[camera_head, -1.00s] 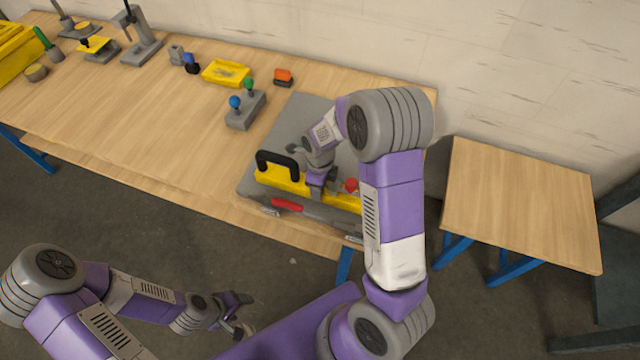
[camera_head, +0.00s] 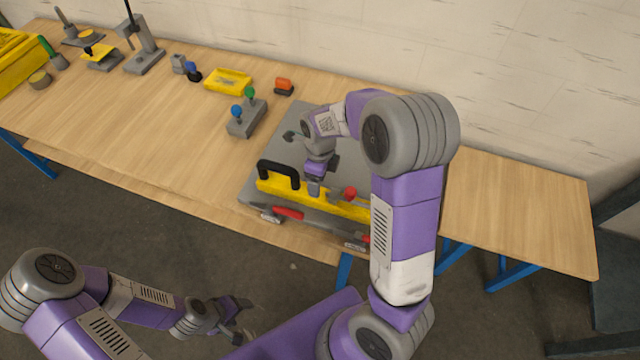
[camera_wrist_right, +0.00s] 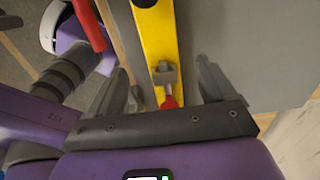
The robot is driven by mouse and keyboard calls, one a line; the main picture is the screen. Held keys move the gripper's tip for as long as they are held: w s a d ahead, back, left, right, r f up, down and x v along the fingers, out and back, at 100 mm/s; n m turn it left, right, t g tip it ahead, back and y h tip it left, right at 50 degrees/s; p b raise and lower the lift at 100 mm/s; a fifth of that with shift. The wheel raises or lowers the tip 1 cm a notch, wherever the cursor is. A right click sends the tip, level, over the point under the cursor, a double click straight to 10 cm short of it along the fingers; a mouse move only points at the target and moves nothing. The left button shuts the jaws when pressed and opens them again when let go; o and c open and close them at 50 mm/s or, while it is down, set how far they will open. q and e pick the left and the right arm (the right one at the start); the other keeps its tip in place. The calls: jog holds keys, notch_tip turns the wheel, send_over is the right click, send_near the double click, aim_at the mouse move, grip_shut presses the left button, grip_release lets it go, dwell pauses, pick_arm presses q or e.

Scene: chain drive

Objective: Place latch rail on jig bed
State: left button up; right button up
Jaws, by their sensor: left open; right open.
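The latch rail (camera_head: 330,205) is a long yellow bar with a black arched handle (camera_head: 278,170) at its left end and a red knob (camera_head: 349,193). It lies along the front part of the grey jig bed (camera_head: 350,167); my arm hides its right end. Whether it is fully seated cannot be told. My right gripper (camera_head: 314,187) is just above the rail. In the right wrist view, its open fingers (camera_wrist_right: 163,72) are on either side of the yellow bar, apart from it. My left gripper (camera_head: 238,318) is open and empty, low in front of the table.
Red-handled clamps (camera_head: 288,213) sit along the bed's front edge. A grey block with blue and green knobs (camera_head: 246,119) stands left of the bed. A yellow tray (camera_head: 228,81) and an orange-topped part (camera_head: 284,86) are behind. The table's left middle is clear.

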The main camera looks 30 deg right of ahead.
jog(key=shift+r+p, duration=0.3)
jog(key=shift+r, duration=1.5)
